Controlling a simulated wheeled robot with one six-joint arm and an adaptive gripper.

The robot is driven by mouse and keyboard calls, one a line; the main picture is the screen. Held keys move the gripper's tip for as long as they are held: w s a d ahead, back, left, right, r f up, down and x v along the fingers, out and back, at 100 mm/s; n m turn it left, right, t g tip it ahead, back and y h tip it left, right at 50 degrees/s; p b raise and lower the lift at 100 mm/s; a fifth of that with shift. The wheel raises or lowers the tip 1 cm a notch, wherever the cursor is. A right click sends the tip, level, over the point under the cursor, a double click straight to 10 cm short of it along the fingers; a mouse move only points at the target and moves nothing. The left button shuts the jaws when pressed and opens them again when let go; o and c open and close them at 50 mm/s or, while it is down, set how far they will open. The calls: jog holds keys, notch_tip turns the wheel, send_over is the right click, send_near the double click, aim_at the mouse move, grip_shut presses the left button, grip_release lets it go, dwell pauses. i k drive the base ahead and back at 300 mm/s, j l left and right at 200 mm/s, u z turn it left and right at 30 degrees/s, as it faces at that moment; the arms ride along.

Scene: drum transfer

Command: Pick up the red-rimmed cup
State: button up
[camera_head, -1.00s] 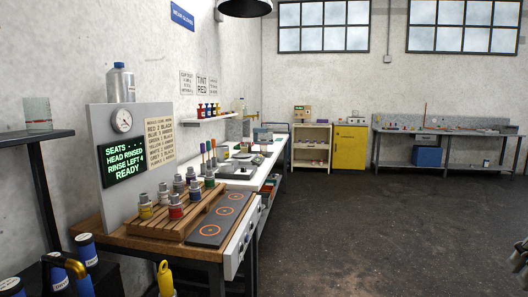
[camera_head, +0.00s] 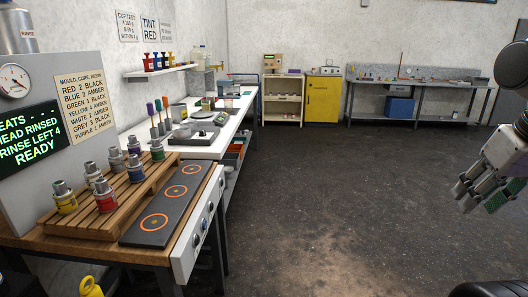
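No cup with a red rim can be made out for certain. Several small coloured containers (camera_head: 157,62), red, blue and yellow among them, stand on the wall shelf (camera_head: 160,71); their rims are too small to tell. My gripper (camera_head: 467,197) is at the right edge, partly cut off, with its grey fingers pointing down over the floor. It is far from the shelf and benches and holds nothing that I can see. How far its fingers are apart is unclear.
Several grey-capped drums with coloured bands, one red (camera_head: 105,196), stand on a slatted wooden rack (camera_head: 137,207). Beside it is a dark plate (camera_head: 153,222) with orange rings. A white bench (camera_head: 192,150) runs behind. A yellow cabinet (camera_head: 322,98) stands farther back. The floor (camera_head: 330,190) is clear.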

aim_at(228, 102)
jog(key=i, duration=2.25)
jog(key=i+u, duration=0.1)
jog(key=i, duration=0.6)
jog(key=i+l+u, duration=0.1)
jog(key=i, duration=0.55)
jog(key=i+l+u, duration=0.1)
jog(key=i, duration=0.6)
jog(key=i+l+u, duration=0.2)
jog(key=i, duration=0.15)
jog(key=i+l+u, duration=0.2)
jog(key=i+l, duration=0.05)
jog(key=i, duration=0.15)
